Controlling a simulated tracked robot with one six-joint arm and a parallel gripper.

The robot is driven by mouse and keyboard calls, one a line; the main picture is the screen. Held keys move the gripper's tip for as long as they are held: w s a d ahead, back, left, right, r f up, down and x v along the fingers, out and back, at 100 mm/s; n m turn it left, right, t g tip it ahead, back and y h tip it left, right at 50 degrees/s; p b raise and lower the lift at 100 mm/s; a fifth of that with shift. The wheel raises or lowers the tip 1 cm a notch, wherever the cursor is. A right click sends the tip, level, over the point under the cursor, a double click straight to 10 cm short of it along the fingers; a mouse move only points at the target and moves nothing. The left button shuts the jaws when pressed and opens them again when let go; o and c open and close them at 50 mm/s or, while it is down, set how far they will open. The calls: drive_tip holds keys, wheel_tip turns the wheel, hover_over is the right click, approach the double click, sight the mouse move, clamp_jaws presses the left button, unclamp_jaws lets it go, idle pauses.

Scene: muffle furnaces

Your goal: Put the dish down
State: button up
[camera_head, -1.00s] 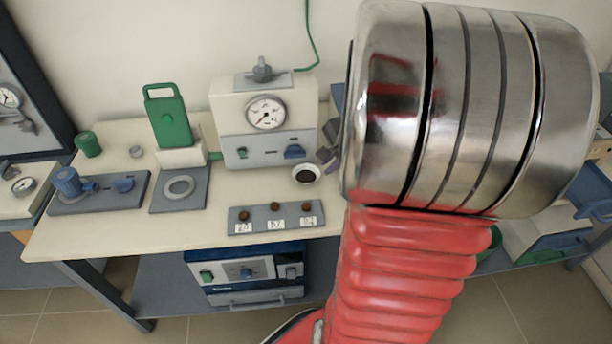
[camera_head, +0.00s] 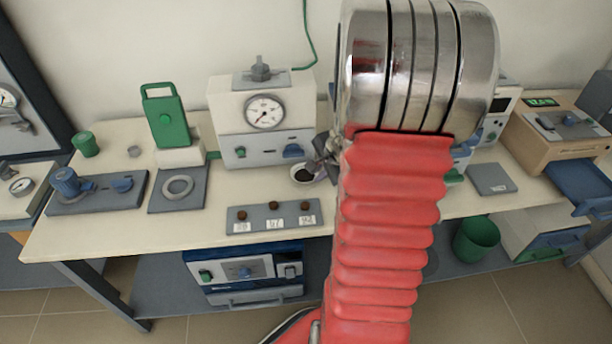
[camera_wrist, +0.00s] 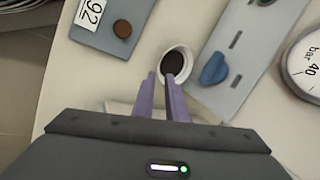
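The dish (camera_head: 304,173) is a small round white cup with dark contents, at the bench's front middle just below the gauge unit. In the wrist view the dish (camera_wrist: 183,53) lies just beyond my fingertips, its dark inside facing up. My gripper (camera_wrist: 160,76) has two purple fingers that come together at the dish's near rim, one on each side of its wall, with a small gap. In the head view my gripper (camera_head: 326,158) is at the dish's right, partly hidden by my arm. Whether the dish's base touches the bench cannot be told.
The gauge unit (camera_head: 264,115) stands right behind the dish. A grey strip (camera_head: 275,217) with brown samples and number labels lies in front. A grey plate with a ring (camera_head: 178,188) is to the left. A green bin (camera_head: 476,240) sits below at right.

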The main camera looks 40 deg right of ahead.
sight(305, 175)
drive_tip(key=shift+x, duration=2.6)
drive_tip(key=shift+s, duration=0.1)
drive_tip(key=shift+c, duration=0.2)
clamp_jaws()
drive_tip(key=shift+r, duration=0.1)
